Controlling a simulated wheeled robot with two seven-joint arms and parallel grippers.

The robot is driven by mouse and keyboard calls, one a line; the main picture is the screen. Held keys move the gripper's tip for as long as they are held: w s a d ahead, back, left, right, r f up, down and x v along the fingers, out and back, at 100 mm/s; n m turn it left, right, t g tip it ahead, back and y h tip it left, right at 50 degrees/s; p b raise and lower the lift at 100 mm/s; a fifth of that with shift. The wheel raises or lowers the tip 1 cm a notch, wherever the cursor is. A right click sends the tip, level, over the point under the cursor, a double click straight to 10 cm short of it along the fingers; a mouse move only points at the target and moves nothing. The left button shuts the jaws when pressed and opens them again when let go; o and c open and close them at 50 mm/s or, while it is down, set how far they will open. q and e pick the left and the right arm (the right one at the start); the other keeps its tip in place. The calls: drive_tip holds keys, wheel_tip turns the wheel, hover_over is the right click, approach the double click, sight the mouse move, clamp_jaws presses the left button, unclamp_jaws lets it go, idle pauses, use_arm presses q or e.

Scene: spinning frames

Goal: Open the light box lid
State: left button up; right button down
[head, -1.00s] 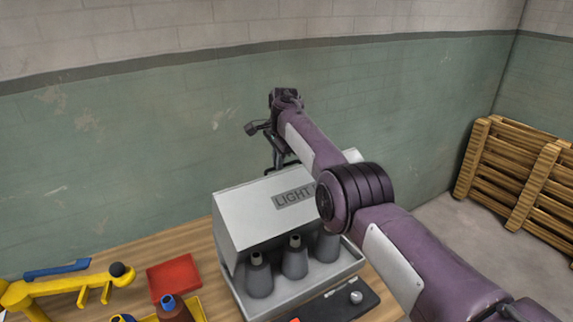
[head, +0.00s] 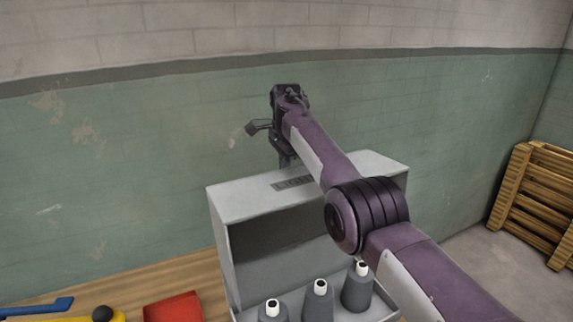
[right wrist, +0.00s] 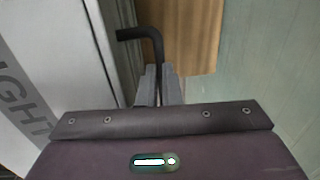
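The light box (head: 228,265) stands on the wooden bench in the head view. Its light grey lid (head: 245,199) is swung up, with the label on top and the dark inside showing at the front. My right gripper (head: 285,160) is behind the lid, and my purple right arm crosses over the box, hiding part of the lid. In the right wrist view the lid (right wrist: 50,75) is at the left, and the fingers (right wrist: 160,85) are closed around a black bent handle (right wrist: 140,34). My left gripper is not in view.
Several grey bobbins (head: 318,300) with white tops stand at the box's front. A red tray (head: 174,307) and yellow and blue items lie to its left on the bench (head: 150,280). Wooden pallets (head: 530,200) lean at the right. The wall is close behind.

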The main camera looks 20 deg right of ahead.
drive_tip(key=shift+s+a+f, duration=0.1)
drive_tip(key=shift+s+f, duration=0.1)
drive_tip(key=shift+f, duration=0.4)
drive_tip(key=shift+s+a+f, duration=0.1)
drive_tip(key=shift+s+f, duration=0.05)
drive_tip(key=shift+f, duration=0.4)
drive_tip(key=c, duration=2)
unclamp_jaws()
drive_tip(key=o, duration=0.5)
drive_tip(key=shift+w+f, duration=0.15)
drive_tip(key=shift+w, duration=0.05)
drive_tip(key=shift+w+d, duration=0.2)
drive_tip(key=shift+w, duration=0.25)
drive_tip(key=shift+r, duration=0.3)
drive_tip(key=r, duration=0.7)
drive_tip(key=shift+s+r, duration=0.1)
drive_tip(key=shift+s, duration=0.25)
drive_tip(key=shift+r, duration=0.1)
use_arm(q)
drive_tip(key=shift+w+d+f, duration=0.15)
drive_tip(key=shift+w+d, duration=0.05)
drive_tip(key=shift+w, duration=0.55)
